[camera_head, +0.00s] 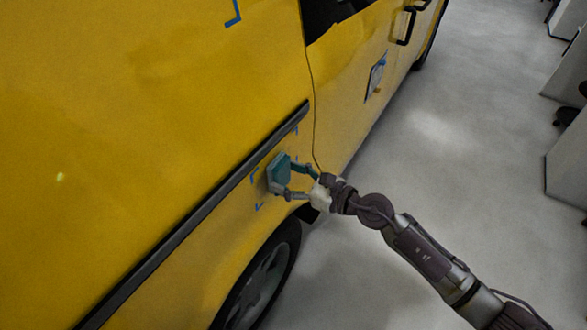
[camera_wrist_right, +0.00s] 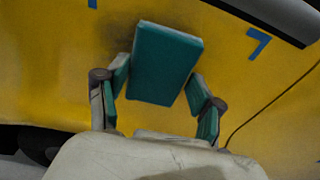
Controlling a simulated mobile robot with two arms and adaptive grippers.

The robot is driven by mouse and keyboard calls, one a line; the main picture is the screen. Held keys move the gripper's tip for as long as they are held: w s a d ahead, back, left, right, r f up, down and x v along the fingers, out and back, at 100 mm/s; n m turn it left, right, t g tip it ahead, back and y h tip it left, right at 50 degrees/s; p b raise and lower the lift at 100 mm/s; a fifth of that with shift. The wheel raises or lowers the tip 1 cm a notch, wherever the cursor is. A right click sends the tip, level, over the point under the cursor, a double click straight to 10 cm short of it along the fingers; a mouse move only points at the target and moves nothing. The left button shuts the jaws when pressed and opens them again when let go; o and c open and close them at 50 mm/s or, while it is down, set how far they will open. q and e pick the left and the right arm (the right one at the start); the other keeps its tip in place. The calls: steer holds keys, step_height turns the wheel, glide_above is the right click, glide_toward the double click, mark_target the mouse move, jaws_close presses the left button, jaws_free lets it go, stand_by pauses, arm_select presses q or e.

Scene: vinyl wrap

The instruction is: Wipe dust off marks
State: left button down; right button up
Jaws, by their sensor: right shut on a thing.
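The yellow van side (camera_head: 150,110) carries small blue corner marks. One mark (camera_head: 254,174) is left of my right gripper and another (camera_head: 259,207) is below left. My right gripper (camera_head: 287,180) is shut on a teal block (camera_head: 279,169), held at the lower van side, below the black trim strip. In the right wrist view the teal block (camera_wrist_right: 165,62) sits between the fingers, with a blue mark (camera_wrist_right: 258,44) to its right. A dark, dusty smudge (camera_wrist_right: 118,34) shows left of the block. Whether the block touches the van is unclear. My left gripper is out of view.
A black trim strip (camera_head: 190,220) runs diagonally along the van. A wheel (camera_head: 260,285) is below the gripper. Another blue mark (camera_head: 233,14) is higher up, and a blue-edged patch (camera_head: 375,77) is on the door.

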mark_target(278, 180)
steer(key=shift+s+a+r+p, duration=0.1)
steer(key=shift+s+a+p, duration=0.6)
steer(key=shift+s, duration=0.25)
steer(key=shift+s+a+p, duration=0.65)
steer(key=shift+s+a, duration=0.05)
steer(key=shift+s, duration=0.3)
steer(key=shift+s+a+r+p, duration=0.1)
steer(key=shift+s+a+p, duration=0.6)
steer(key=shift+s, duration=0.25)
steer(key=shift+w+r+p, duration=0.1)
steer(key=shift+r+p, duration=0.75)
steer(key=shift+w+d+f+b, duration=0.15)
steer(key=shift+w+d+b, duration=0.2)
steer(key=shift+b, duration=0.1)
steer(key=shift+w+d+b, duration=0.4)
steer(key=shift+w+d, duration=0.05)
steer(key=shift+w, duration=0.2)
steer(key=shift+w+d+b, duration=0.4)
steer(key=shift+w+d, duration=0.05)
steer(key=shift+w, duration=0.2)
steer(key=shift+w+d+b, duration=0.8)
steer(key=shift+w+b, duration=0.15)
steer(key=shift+w, duration=0.15)
steer(key=shift+w+d+b, duration=0.3)
steer(key=shift+w+d, duration=0.05)
steer(key=shift+w, duration=0.2)
steer(key=w+d+b, duration=0.2)
steer(key=w, duration=0.1)
steer(key=shift+d+b, duration=0.15)
steer(key=shift+b, duration=0.25)
